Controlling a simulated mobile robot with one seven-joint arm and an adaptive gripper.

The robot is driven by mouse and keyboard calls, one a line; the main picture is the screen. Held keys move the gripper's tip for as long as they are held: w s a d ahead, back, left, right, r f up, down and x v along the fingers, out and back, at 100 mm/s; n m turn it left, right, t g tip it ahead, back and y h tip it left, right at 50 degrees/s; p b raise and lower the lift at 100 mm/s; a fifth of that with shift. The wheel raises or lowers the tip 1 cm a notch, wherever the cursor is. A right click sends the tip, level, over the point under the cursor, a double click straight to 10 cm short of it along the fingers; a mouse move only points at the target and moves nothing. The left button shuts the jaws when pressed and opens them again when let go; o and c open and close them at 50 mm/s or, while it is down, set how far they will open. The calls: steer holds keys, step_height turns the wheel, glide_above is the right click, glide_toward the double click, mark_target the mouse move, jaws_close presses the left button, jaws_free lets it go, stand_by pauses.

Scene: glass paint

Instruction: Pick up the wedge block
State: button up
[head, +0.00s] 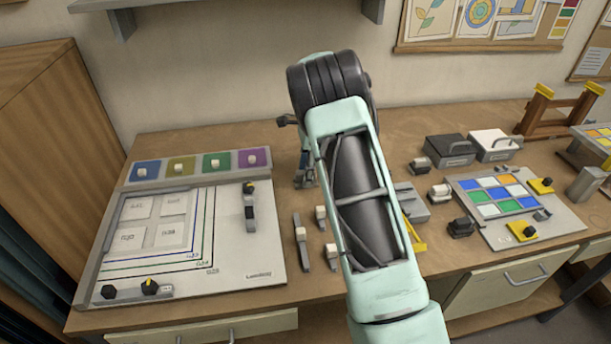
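No piece is clear enough for me to name it surely as the wedge block. A grey block-like piece (412,205) and a yellow piece (417,245) lie just right of my arm, both partly hidden by it. My gripper (304,180) shows only in part at the left edge of my arm, pointing down low over the workbench (400,300). The arm hides much of it, so I cannot see whether its fingers are apart or hold anything.
A white board (225,240) with four coloured squares behind it lies at left. Small grey pieces with white knobs (302,240) stand near my gripper. At right are a coloured-tile panel (500,195), a black box (450,150), a white box (493,145) and a wooden rack (550,125).

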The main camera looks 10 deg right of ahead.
jaws_close()
steer(key=shift+r, duration=0.1)
steer(key=shift+r, duration=0.55)
steer(key=s+r+b, duration=0.3)
steer(key=s+r, duration=0.8)
steer(key=s, duration=0.3)
steer(key=shift+d+r, duration=0.35)
steer(key=shift+d, duration=0.05)
